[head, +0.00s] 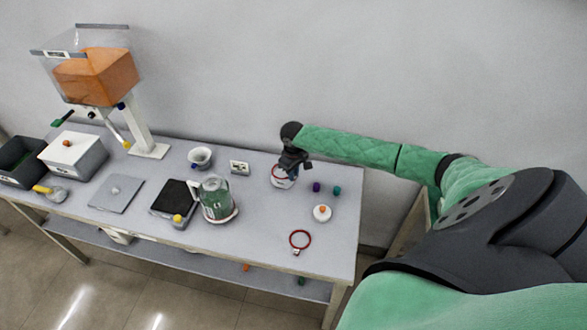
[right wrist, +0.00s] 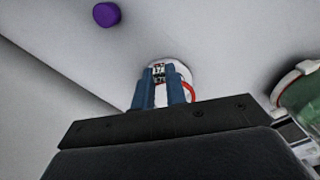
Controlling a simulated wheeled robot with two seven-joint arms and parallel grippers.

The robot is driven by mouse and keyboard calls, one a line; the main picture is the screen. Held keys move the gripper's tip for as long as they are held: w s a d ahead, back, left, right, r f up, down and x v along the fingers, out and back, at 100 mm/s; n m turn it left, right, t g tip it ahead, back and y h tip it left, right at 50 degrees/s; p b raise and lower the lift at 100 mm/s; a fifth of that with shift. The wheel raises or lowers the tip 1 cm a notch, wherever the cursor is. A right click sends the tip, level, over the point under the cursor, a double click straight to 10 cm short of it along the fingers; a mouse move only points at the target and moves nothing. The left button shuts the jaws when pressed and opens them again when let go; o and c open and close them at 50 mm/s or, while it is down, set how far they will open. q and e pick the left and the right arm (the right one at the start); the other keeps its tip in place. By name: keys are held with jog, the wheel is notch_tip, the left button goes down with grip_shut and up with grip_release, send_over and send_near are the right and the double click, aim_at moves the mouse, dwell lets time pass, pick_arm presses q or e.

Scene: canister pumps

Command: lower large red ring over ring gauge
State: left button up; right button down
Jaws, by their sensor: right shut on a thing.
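My right gripper (head: 288,173) reaches down at the back right of the table, over a white round piece that looks like the ring gauge (head: 280,183). In the right wrist view its two blue fingers (right wrist: 160,92) are shut on a small white tag with dark print. A red ring (right wrist: 190,91) curves out beside the right finger, against the pale gauge (right wrist: 178,69). The fingers hide much of the ring, so I cannot tell whether it is fully around the gauge. My left gripper is not in view.
Another red ring (head: 300,239) with a tag lies near the front. A white knobbed piece (head: 322,213), a purple piece (head: 316,187) and a teal piece (head: 337,190) stand right of the gripper. A green jug (head: 215,200) stands left. The front right table area is mostly clear.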

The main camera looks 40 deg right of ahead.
jog(key=shift+f+b, duration=0.35)
jog(key=shift+f, duration=1.55)
dwell(1.4)
jog(key=c, duration=0.9)
grip_release()
jog(key=shift+o, duration=0.2)
jog(key=shift+r+p, duration=1.2)
jog(key=shift+r, duration=0.05)
jog(key=shift+r+p, duration=0.35)
jog(key=shift+r, duration=1.9)
